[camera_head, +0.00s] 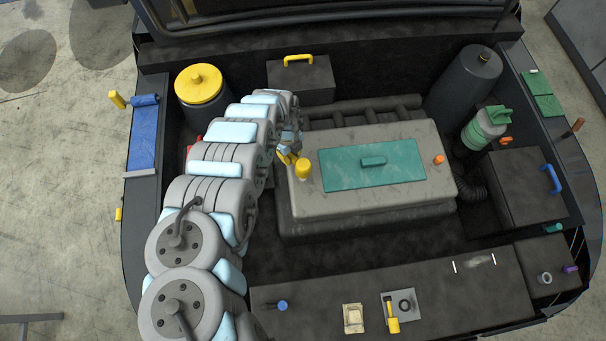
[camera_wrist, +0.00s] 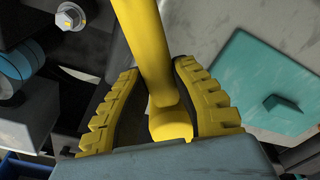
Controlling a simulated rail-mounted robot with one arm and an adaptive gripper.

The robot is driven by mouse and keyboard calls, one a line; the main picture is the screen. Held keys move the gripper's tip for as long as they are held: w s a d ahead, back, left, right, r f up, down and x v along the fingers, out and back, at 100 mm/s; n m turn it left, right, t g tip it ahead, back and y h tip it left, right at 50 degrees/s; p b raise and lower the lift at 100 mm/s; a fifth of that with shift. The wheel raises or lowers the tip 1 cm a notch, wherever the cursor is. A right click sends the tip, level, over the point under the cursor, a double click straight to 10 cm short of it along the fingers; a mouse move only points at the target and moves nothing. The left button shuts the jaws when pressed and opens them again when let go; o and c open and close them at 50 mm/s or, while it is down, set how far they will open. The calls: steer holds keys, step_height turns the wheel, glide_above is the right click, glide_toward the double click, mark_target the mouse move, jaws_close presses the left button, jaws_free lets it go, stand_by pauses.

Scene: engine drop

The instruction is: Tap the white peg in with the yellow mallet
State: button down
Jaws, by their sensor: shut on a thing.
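My gripper (camera_wrist: 160,105) is shut on a yellow piece, which I take for the yellow mallet (camera_wrist: 150,45). In the wrist view its smooth shaft runs from the top edge down between my two ridged yellow fingers and ends in a rounded part. In the head view my gripper (camera_head: 286,158) is at the left end of the grey engine block (camera_head: 400,195), with a yellow cylindrical part (camera_head: 303,168) beside it. I cannot tell whether that part touches the block.
A teal panel (camera_head: 345,165) with a raised handle covers the block's top. A yellow-capped canister (camera_head: 200,85) stands left of my arm. The front ledge (camera_head: 330,295) holds a cream block (camera_head: 353,318) and a pad with a small yellow piece (camera_head: 392,325).

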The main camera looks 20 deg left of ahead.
steer(key=shift+f, duration=0.15)
steer(key=shift+f+b, duration=0.5)
steer(key=shift+f, duration=0.1)
stand_by(0.4)
steer(key=shift+r+p, duration=0.45)
steer(key=shift+r, duration=0.05)
stand_by(0.4)
steer(key=shift+f+b, duration=0.5)
steer(key=shift+f, duration=0.15)
stand_by(0.3)
steer(key=shift+r, duration=0.1)
steer(key=shift+r+p, duration=0.4)
steer(key=shift+p, duration=0.05)
stand_by(0.4)
